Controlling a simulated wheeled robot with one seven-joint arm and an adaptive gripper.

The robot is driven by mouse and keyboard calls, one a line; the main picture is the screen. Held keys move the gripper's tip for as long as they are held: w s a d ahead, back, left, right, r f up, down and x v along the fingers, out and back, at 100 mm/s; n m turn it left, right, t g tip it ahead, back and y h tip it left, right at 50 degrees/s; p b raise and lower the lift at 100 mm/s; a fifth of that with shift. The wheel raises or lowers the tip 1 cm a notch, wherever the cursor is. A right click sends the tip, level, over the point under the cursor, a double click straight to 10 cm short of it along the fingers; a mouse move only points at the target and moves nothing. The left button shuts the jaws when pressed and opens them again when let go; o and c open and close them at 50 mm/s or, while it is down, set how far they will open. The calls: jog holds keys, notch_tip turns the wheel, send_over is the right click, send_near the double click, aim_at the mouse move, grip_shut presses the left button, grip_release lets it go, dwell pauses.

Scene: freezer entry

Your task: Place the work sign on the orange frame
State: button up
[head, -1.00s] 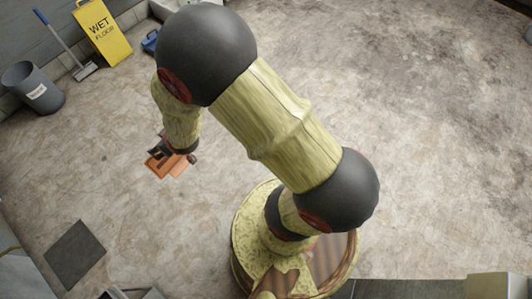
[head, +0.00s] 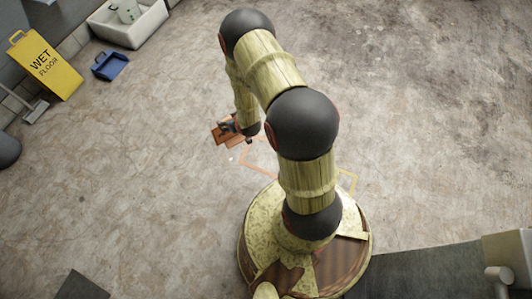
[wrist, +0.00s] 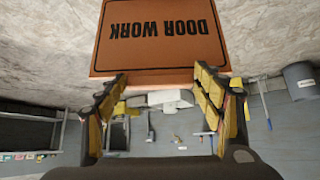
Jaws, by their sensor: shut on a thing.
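The orange work sign (wrist: 160,42) with black "DOOR WORK" lettering fills the top of the wrist view, its text upside down there. My gripper (wrist: 162,84) is shut on its near edge, with a yellow-padded finger at each side. In the head view the sign (head: 222,135) is held at my gripper (head: 237,128), left of my arm. The orange frame (head: 258,169) is a thin outline on the floor just right of and below the sign in the picture. My arm hides part of it. The frame does not show in the wrist view.
A yellow outline (head: 348,182) lies on the floor right of my arm. The floor between is clear.

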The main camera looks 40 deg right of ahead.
jog(key=s+d+f+m+h+p, duration=0.1)
jog(key=s+d+f, duration=0.3)
jog(key=s+f, duration=0.7)
jog(key=s+d+f+m+h, duration=0.1)
jog(key=s+d+f+m, duration=0.15)
jog(key=s+f, duration=0.85)
jog(key=s+d+b+x, duration=0.1)
jog(key=b+x, duration=0.3)
jog(key=x, duration=0.8)
jog(key=d+b+x, duration=0.3)
jog(key=b+x, duration=0.1)
jog(key=x, duration=0.7)
jog(key=shift+s+d+f+n, duration=0.2)
jog(key=shift+d+n, duration=0.25)
jog(key=shift+d, duration=0.05)
jog(key=shift+f, duration=0.1)
jog(key=o, duration=1.6)
jog(key=shift+f, duration=0.1)
jog(key=shift+c, duration=0.2)
